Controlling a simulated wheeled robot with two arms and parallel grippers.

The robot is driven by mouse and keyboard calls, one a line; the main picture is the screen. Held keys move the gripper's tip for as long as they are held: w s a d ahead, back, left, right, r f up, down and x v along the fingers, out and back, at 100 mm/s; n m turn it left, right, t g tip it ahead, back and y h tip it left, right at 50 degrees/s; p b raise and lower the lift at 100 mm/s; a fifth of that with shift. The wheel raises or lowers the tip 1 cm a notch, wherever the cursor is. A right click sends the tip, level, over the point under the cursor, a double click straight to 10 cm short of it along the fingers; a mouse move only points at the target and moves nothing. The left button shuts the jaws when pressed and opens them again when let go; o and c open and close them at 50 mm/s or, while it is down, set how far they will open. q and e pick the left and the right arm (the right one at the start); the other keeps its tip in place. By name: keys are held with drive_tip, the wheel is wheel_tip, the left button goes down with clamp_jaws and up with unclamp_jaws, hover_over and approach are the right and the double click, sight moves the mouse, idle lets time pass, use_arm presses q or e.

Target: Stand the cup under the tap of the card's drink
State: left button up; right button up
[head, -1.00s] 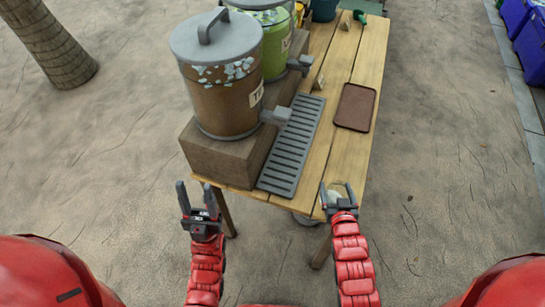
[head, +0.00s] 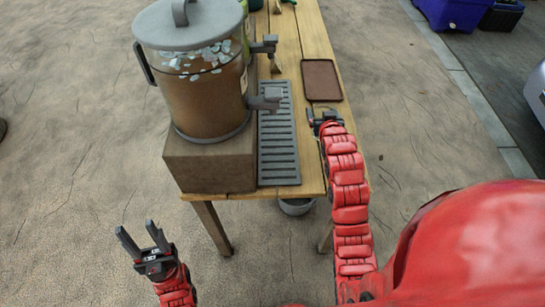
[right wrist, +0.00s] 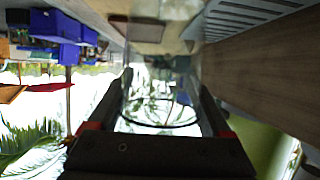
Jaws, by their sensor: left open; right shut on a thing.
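A clear cup (right wrist: 160,75) shows in the right wrist view between the fingers of my right gripper. My right gripper (head: 324,114) is shut on it, over the table's right side near the brown tray. In the head view the cup is hard to make out. The near drink dispenser (head: 207,105) holds brown liquid under a grey lid; its grey tap (head: 267,99) points right over the slatted drip tray (head: 278,145). A second tap (head: 264,45) shows behind. A small upright card (head: 276,66) stands beyond; its face is unreadable. My left gripper (head: 140,236) is open and empty, off the table.
The brown tray (head: 321,80) lies at the right edge of the wooden table (head: 310,35). The dispenser stands on a wooden block (head: 210,163). A grey bucket (head: 296,206) is under the table. Blue bins (head: 452,14) stand far right.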

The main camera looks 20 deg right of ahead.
drive_tip(key=shift+w+r, duration=0.2)
drive_tip(key=a+f+p, duration=0.1)
drive_tip(key=a, duration=0.4)
drive_tip(key=a+f+p, duration=0.2)
drive_tip(key=a, duration=0.3)
drive_tip(key=w+a+f+p, duration=0.1)
drive_tip(key=a, duration=0.4)
drive_tip(key=shift+a+f, duration=0.15)
drive_tip(key=shift+f, duration=0.6)
drive_tip(key=o, duration=1.2)
drive_tip(key=shift+r, duration=0.15)
